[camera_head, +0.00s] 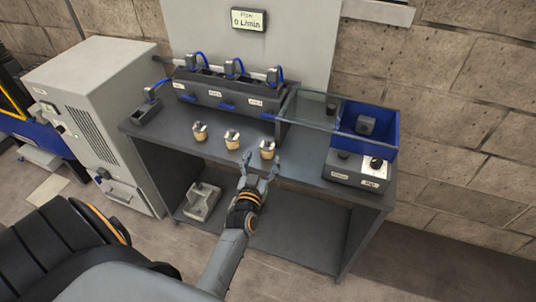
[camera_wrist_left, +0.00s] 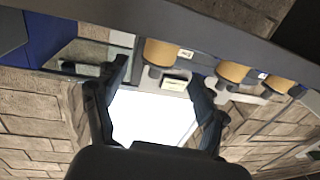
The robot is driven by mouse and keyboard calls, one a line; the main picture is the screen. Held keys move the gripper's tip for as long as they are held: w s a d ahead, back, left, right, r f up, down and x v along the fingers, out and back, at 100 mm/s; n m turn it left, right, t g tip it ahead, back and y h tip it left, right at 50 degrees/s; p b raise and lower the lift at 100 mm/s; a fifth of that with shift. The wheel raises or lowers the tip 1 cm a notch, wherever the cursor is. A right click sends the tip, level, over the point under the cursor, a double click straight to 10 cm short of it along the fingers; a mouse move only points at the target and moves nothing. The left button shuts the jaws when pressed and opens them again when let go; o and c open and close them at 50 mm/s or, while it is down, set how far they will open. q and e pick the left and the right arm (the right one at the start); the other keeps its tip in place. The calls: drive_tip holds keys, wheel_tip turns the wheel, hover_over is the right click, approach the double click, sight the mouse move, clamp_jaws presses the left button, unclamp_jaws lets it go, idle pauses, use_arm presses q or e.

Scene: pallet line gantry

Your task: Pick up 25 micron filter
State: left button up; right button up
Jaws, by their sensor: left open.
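Three small tan filters with dark tops stand in a row on the dark bench: a left one (camera_head: 200,132), a middle one (camera_head: 232,140) and a right one (camera_head: 267,150). Their labels are too small to read, so I cannot tell which is the 25 micron filter. My left gripper (camera_head: 261,165) is open and empty at the bench's front edge, just in front of the right filter. In the left wrist view, which looks upside down, that filter (camera_wrist_left: 168,53) shows beyond and between the open fingers (camera_wrist_left: 160,75). My right gripper is not in view.
Behind the filters stands a dark manifold box (camera_head: 225,90) with blue-tubed fittings. A display (camera_head: 248,19) reads 0 L/min. A grey cabinet (camera_head: 95,110) stands left.

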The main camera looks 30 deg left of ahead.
sight(265, 152)
use_arm(q)
drive_tip(key=shift+w+a, duration=0.1)
drive_tip(key=shift+w, duration=0.3)
drive_tip(key=b+x, duration=0.3)
drive_tip(key=x, duration=0.2)
drive_tip(key=shift+f, duration=0.2)
drive_tip(key=shift+w, duration=0.15)
drive_tip(key=shift+r, duration=0.15)
drive_tip(key=shift+c, duration=0.6)
drive_tip(key=c, duration=1.1)
drive_tip(key=shift+c, duration=0.2)
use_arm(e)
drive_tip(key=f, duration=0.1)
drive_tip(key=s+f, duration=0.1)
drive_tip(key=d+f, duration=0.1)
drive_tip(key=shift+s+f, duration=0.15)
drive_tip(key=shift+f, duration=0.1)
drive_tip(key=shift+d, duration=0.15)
